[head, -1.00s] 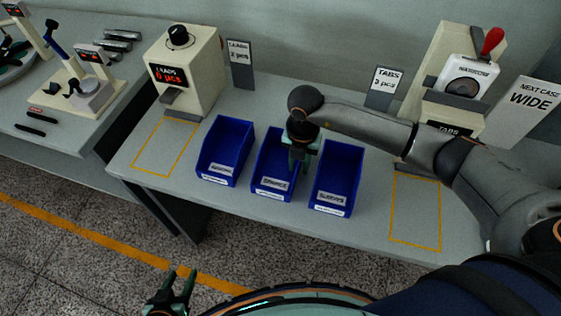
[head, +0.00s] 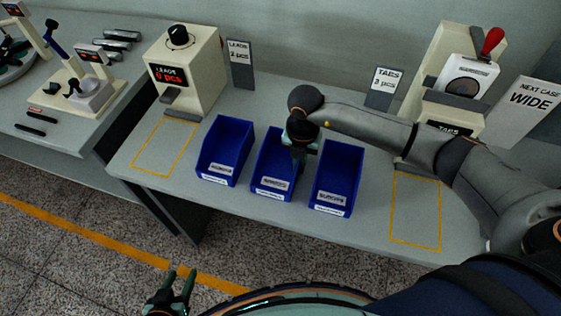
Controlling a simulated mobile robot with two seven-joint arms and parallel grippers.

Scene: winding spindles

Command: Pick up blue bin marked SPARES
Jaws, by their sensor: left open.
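Three blue bins stand in a row on the grey table: a left bin (head: 225,150), a middle bin (head: 270,180) and a right bin (head: 338,180). Each has a white label on its front, too small to read surely, so I cannot tell which one says SPARES. My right gripper (head: 299,161) points down at the right side of the middle bin, by the gap to the right bin. Its fingertips are hardly visible, so its opening and any contact are unclear. My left gripper (head: 181,285) is open and empty, low in front of the table.
A cream LEADS dispenser (head: 187,75) stands at the back left and a TABS dispenser (head: 455,95) at the back right. Yellow outlined areas on the left (head: 165,148) and right (head: 415,212) of the table are empty. My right arm spans the table's right side.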

